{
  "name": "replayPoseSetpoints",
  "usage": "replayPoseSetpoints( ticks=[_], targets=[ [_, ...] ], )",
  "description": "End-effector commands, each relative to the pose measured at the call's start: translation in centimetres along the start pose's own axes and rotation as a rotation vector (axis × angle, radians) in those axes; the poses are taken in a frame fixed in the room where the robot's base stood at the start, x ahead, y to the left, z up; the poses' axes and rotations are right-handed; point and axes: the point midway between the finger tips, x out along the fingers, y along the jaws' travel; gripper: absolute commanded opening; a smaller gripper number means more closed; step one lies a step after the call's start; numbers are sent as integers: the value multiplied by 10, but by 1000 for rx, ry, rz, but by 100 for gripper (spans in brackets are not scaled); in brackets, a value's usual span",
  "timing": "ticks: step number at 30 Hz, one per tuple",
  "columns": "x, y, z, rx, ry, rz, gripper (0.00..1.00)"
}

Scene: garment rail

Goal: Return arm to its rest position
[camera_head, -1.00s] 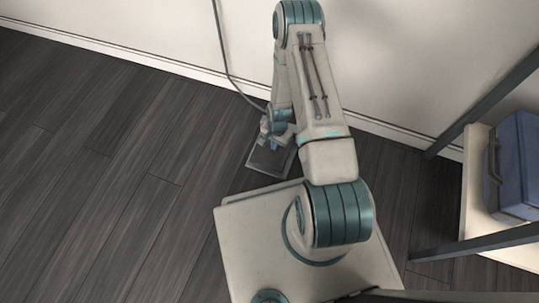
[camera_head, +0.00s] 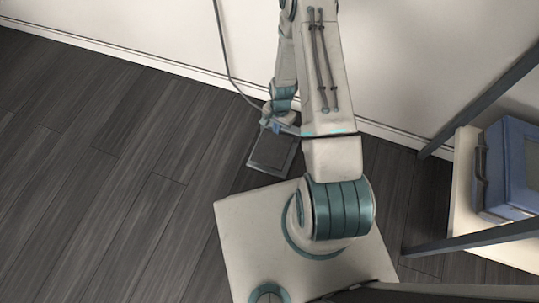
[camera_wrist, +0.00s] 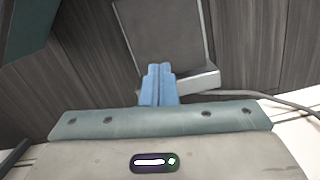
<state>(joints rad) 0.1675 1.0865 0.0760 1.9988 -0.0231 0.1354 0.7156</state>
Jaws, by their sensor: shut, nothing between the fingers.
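My arm reaches up from my pale base in the head view, its elbow at the top edge of the picture. Its forearm hangs down behind the upper arm. My gripper (camera_head: 270,127) is low, by the near side of the wall, above or beside a dark flat box (camera_head: 272,152) on the floor. In the wrist view my gripper's two blue fingers (camera_wrist: 158,70) are together with nothing between them. The box's grey top (camera_wrist: 165,35) shows just beyond the fingertips. I cannot tell whether they touch it.
A thin grey hose (camera_head: 222,50) runs down the wall to near my gripper. A shelf (camera_head: 464,195) with dark posts stands at the right, bearing a blue case (camera_head: 508,170). The dark plank floor (camera_head: 90,160) at the left is clear.

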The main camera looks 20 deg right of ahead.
Motion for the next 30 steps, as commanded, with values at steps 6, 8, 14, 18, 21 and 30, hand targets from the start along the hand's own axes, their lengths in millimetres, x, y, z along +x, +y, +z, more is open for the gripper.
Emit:
replayPoseSetpoints(
  ticks=[6,8,14,18,21,30],
  targets=[
    [0,0,0,0,0,0,0],
    [0,0,0,0,0,0,0],
    [-22,-3,-1,-15,9,-4,0],
    [-90,-11,-3,-68,34,-11,0],
    [-154,-16,-1,-125,56,-15,0],
    [-335,-16,22,-290,123,-25,0]
  ],
)
